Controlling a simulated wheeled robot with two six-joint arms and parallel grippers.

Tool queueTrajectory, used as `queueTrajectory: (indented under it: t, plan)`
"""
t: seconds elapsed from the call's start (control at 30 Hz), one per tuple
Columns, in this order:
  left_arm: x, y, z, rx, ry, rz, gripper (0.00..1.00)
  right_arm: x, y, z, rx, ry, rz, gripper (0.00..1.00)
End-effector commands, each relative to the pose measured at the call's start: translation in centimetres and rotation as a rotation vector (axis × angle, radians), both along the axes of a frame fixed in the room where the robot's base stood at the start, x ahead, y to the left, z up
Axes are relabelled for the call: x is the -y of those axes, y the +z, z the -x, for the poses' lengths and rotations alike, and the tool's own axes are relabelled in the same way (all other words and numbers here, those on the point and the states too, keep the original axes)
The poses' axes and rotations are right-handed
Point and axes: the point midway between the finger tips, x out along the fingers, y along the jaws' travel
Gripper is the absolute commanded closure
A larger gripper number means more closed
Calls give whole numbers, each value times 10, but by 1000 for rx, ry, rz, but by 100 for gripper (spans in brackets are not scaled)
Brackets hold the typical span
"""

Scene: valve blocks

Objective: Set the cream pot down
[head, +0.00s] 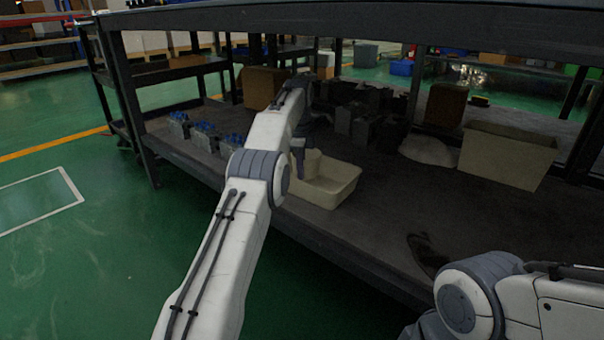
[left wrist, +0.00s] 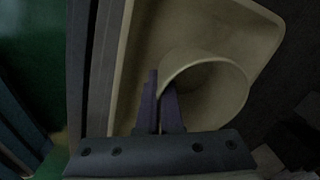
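The cream pot (left wrist: 232,92) is round and open-topped. In the left wrist view it is within the outline of a cream tray (left wrist: 128,62); whether it touches the tray floor I cannot tell. My left gripper (left wrist: 158,108) is shut on the pot's rim, with the wall between its two dark fingers. In the head view the left gripper (head: 298,158) points down at the tray (head: 340,194), and the pot (head: 308,164) is partly hidden by it. My right arm shows at the lower right, but its gripper is out of view.
The tray stands at the shelf's front edge. Grey and blue valve blocks (head: 204,136) line the left; dark blocks (head: 362,128) stand behind. A larger cream bin (head: 508,156) is at the right. A dark shape (head: 425,252) lies near the front. The shelf between is clear, under an overhead beam (head: 330,20).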

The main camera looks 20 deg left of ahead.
Motion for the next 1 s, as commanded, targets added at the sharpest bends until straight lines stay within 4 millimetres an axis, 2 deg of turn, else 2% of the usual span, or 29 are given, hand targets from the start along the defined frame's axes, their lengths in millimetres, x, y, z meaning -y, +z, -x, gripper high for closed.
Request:
queueTrajectory:
  t: [0.07, 0.1, 0.13, 0.17, 0.5, 0.8, 1.0]
  plan:
    - [-1, 0, 0, -1, 1, 0, 100, 0, 1, 0, 1, 0, -1, 100]
    - [-2, 0, 1, -2, 2, 0, 82, 0, 1, 0, 1, 0, -1, 100]
    - [-2, 0, 1, -2, 2, 0, 71, 0, 1, 0, 1, 0, -1, 100]
    - [-2, 0, 1, -2, 3, 1, 67, 0, 1, 0, 1, 0, -1, 100]
    - [-4, 4, 2, -3, 4, 1, 67, 0, 4, 0, 1, 0, -1, 100]
    - [-3, 51, 7, -6, 4, 1, 67, 0, 33, 0, 1, 0, -1, 100]
    - [-3, 70, 10, -9, 4, 1, 67, 0, 44, 0, 1, 0, -1, 100]
